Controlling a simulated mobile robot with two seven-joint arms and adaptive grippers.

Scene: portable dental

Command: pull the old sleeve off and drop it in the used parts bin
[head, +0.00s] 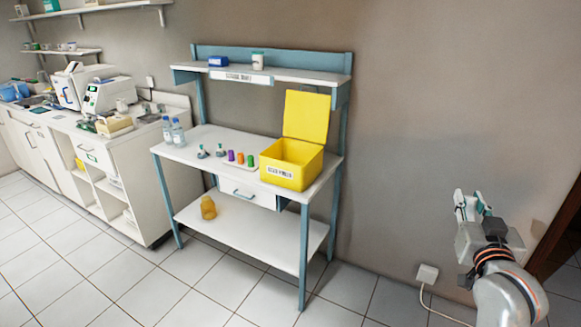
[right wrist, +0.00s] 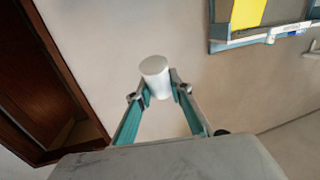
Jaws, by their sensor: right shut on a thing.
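The used parts bin (head: 302,174) is a yellow box with a label on its front. It stands on the right end of the workbench with its lid (head: 306,116) open upright. My right gripper (head: 472,204) is to the right of the bench, in front of the bare wall and well apart from the bin. In the right wrist view its fingers are shut on a plain white cylinder (right wrist: 154,72), which looks like the old sleeve. The bin's yellow also shows at the top of that view (right wrist: 241,12). My left gripper is out of view.
The workbench (head: 190,150) holds bottles (head: 178,132), small dark-topped pieces (head: 220,150) and a tray with purple, orange and green pieces (head: 240,158). An overhead shelf (head: 300,78) runs along its back. A wall socket (head: 427,273) with a cable is low on the wall. The floor in front is clear.

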